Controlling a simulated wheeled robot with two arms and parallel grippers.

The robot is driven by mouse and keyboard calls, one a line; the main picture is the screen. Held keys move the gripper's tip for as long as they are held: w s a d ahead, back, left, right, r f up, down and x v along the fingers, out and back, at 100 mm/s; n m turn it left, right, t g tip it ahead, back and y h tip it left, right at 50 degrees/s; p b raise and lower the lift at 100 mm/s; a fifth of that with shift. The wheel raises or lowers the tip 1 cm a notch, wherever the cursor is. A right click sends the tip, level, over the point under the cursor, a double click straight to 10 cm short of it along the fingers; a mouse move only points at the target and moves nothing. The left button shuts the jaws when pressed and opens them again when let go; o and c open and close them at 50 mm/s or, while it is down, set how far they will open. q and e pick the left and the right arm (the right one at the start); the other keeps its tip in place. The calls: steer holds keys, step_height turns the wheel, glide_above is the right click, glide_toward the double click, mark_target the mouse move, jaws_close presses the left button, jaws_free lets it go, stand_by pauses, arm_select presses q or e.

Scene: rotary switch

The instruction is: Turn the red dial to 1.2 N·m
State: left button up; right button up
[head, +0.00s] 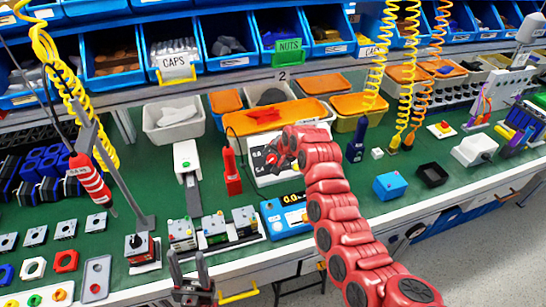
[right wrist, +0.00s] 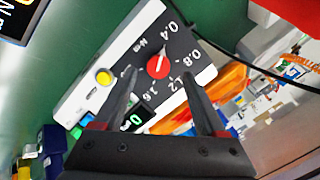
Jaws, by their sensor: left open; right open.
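The red dial (right wrist: 159,65) sits on the dark face of a white box (right wrist: 90,88) in the right wrist view. The numbers 0.4, 0.8, 1.2 and 1.6 curve around it. A pale line crosses the dial, but its exact reading is hard to tell. My right gripper (right wrist: 157,68) is open, its fingers on either side of the dial in the picture; contact is not clear. In the head view my red right arm reaches the white box (head: 262,178), and the right gripper (head: 274,157) partly covers its face. My left gripper (head: 187,257) is open and empty at the bottom.
A blue device with a display (head: 288,214) stands in front of the box. A red screwdriver (head: 232,172) stands left of it, a dark blue tool (head: 356,140) to the right. Bins (head: 180,120) line the back. The green bench (head: 335,165) has some bare room on the right.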

mark_target(272, 159)
steer(key=shift+w+f, duration=0.2)
steer(key=shift+f, duration=0.25)
steer(key=shift+w+a+f, duration=0.4)
steer(key=shift+f, duration=0.1)
steer(key=shift+w+f+p, duration=0.35)
steer(key=shift+f, duration=0.3)
steer(key=shift+c, duration=0.3)
jaws_close()
